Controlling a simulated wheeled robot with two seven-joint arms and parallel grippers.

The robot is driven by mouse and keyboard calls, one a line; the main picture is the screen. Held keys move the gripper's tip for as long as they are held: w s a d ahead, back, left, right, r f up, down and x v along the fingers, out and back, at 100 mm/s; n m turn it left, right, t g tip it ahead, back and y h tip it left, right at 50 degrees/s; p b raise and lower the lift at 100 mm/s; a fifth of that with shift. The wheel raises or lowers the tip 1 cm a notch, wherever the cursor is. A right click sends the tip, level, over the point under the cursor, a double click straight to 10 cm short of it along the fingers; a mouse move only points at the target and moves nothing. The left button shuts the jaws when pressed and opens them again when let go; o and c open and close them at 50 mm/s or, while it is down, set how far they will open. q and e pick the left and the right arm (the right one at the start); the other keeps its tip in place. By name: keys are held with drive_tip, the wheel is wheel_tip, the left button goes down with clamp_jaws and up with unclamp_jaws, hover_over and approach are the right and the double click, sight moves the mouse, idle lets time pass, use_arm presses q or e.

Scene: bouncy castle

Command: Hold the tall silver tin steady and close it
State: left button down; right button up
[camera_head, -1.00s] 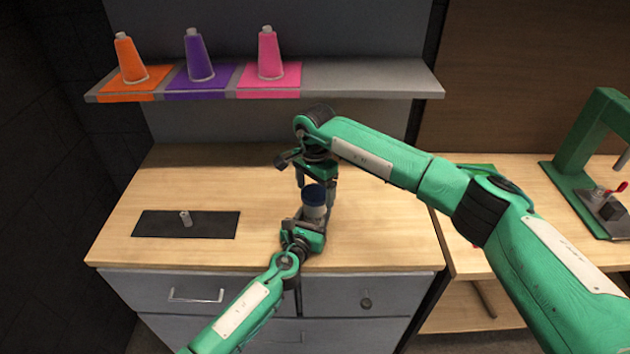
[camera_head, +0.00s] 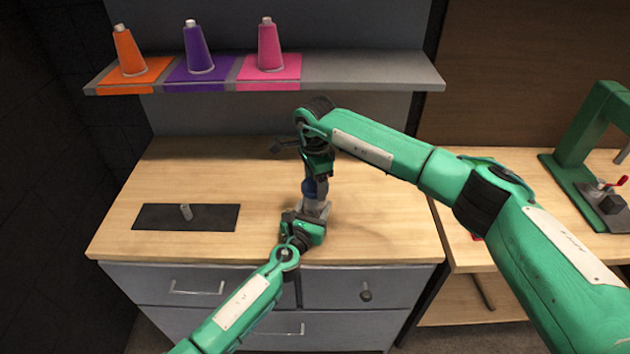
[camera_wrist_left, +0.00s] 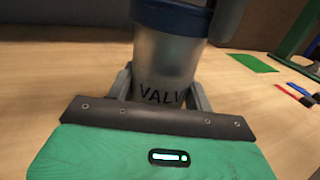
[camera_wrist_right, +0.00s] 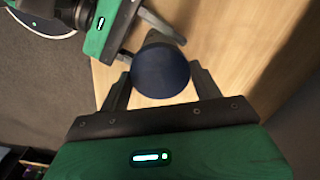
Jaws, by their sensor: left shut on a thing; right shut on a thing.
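The tall silver tin (camera_wrist_left: 165,68) stands upright on the wooden worktop, with dark lettering on its side. A dark blue lid (camera_wrist_right: 160,70) sits at its top; whether it is fully seated I cannot tell. My left gripper (camera_head: 314,210) is shut on the tin's body from the near side, with a finger on each side in the left wrist view. My right gripper (camera_head: 314,182) comes from above and is shut on the lid, with the lid between its fingers in the right wrist view. The fingers partly hide tin and lid in the head view.
A shelf (camera_head: 370,72) above holds orange, purple and pink cones. A green press (camera_head: 580,140) stands on the right table. The worktop between mat and tin is clear.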

drive_tip(key=m, duration=1.5)
drive_tip(key=shift+m, duration=0.4)
drive_tip(key=m, duration=0.5)
drive_tip(key=o, duration=1.1)
drive_tip(key=shift+o, duration=0.2)
wheel_tip(320, 180, up, 12)
use_arm(q)
drive_tip(key=c, duration=0.5)
unclamp_jaws()
